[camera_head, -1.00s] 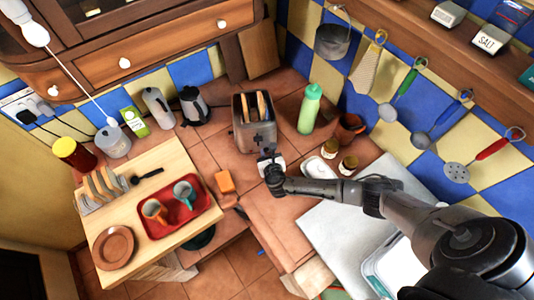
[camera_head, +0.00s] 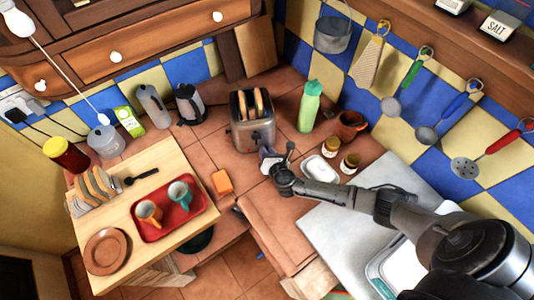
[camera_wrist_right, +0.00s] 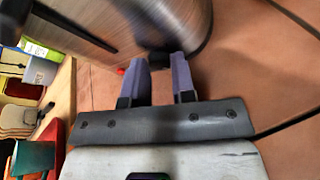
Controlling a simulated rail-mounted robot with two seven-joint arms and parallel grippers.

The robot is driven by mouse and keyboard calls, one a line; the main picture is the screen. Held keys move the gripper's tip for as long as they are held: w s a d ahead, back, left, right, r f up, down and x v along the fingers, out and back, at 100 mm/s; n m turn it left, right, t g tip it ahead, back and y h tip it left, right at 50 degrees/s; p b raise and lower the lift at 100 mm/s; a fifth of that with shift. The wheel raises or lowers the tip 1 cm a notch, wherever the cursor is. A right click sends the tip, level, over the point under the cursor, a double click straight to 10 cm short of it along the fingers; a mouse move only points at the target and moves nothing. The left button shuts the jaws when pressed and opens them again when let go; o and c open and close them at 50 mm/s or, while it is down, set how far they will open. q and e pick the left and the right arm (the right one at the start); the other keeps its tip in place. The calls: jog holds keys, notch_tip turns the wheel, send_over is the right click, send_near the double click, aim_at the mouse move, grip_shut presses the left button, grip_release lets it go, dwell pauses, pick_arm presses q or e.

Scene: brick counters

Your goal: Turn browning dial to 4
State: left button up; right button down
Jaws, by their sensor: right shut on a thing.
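The metal toaster (camera_head: 256,136) stands upright on the tiled counter with bread slices in its top slots. In the right wrist view its brushed side (camera_wrist_right: 172,18) fills the top, with a dark lever slot and a small red spot low on it. My right gripper (camera_head: 268,157) is at the toaster's lower front. In the wrist view its two grey fingers (camera_wrist_right: 159,66) are close around a small dark knob, the browning dial (camera_wrist_right: 159,58), low on the toaster. The dial's marks cannot be read, and in the head view the gripper hides it. My left gripper is out of view.
Right of the gripper are a white butter dish (camera_head: 320,169) and two small jars (camera_head: 340,160). A green bottle (camera_head: 309,107) stands right of the toaster, a kettle (camera_head: 190,104) left. An orange block (camera_head: 222,182) lies on the counter near a wooden board (camera_head: 121,206).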

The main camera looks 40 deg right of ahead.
dwell(0.3)
jog(key=c, duration=1)
grip_release()
jog(key=shift+o, duration=0.2)
jog(key=p+v, duration=0.1)
jog(key=v, duration=1.2)
jog(key=shift+s+r, duration=0.1)
jog(key=shift+s, duration=0.25)
